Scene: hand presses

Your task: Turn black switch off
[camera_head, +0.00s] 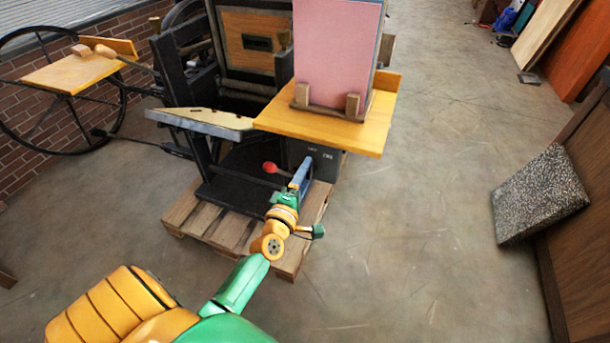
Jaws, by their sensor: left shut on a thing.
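The hand press (245,85) stands on a wooden pallet, with a dark box (328,165) under its yellow side board. Small pale lettering shows on the box's face. My left gripper (305,166) reaches up to the left part of this face and is shut at the black switch, which its fingers hide. I cannot tell the switch's position. A red knob (270,168) sits just left of the gripper. My right gripper is out of view.
The yellow board (350,132) with an upright pink panel (337,50) overhangs the box. The pallet (230,225) juts out below my arm. A large wheel and wooden tray (70,72) are at left. Floor on the right is clear up to a speckled block (540,195).

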